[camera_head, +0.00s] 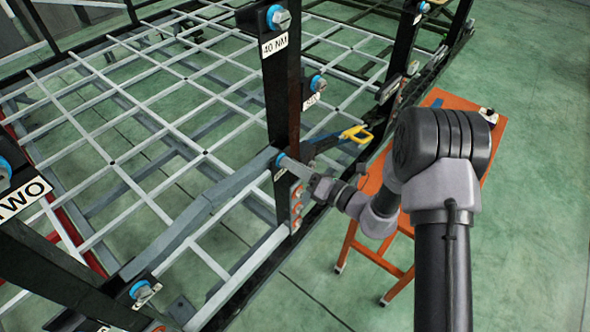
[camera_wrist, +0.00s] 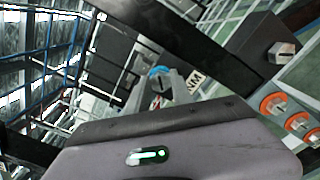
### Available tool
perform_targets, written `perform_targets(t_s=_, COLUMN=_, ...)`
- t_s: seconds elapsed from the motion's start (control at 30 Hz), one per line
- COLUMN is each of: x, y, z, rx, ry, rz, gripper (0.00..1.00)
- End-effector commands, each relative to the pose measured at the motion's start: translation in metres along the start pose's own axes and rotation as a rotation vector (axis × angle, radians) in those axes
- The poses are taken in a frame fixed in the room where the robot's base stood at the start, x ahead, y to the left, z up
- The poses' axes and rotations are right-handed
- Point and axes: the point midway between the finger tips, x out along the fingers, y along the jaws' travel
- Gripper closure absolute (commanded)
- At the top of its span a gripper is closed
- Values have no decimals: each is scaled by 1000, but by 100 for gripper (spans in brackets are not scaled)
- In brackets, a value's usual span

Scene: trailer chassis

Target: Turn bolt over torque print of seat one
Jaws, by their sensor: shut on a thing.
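The bolt with a blue collar (camera_head: 279,160) is on a black upright post (camera_head: 283,90), just above a small white torque print (camera_head: 279,174) that is mostly hidden. My gripper (camera_head: 291,167) reaches the post from the right and is shut on the bolt's head. In the wrist view, the blue-collared bolt (camera_wrist: 159,77) is ahead of my gripper, beside a print (camera_wrist: 194,84) ending in "NM". The number on that print and the exact finger contact are hard to see. No seat-one label is readable.
Higher on the post is another blue-collared bolt (camera_head: 278,17) over a "40 NM" print (camera_head: 275,46). Orange rings (camera_head: 297,209) lie below my gripper. A "TWO" label (camera_head: 24,198) is at the left. An orange table (camera_head: 372,185) stands behind my arm, with a yellow-handled tool (camera_head: 355,133) near it.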

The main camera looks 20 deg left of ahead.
Motion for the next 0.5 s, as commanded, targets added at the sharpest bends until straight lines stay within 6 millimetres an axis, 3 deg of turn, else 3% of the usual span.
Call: perform_targets(t_s=0.5, x=1, y=1, z=-2, rx=-490, ry=-4, rz=4, gripper=100)
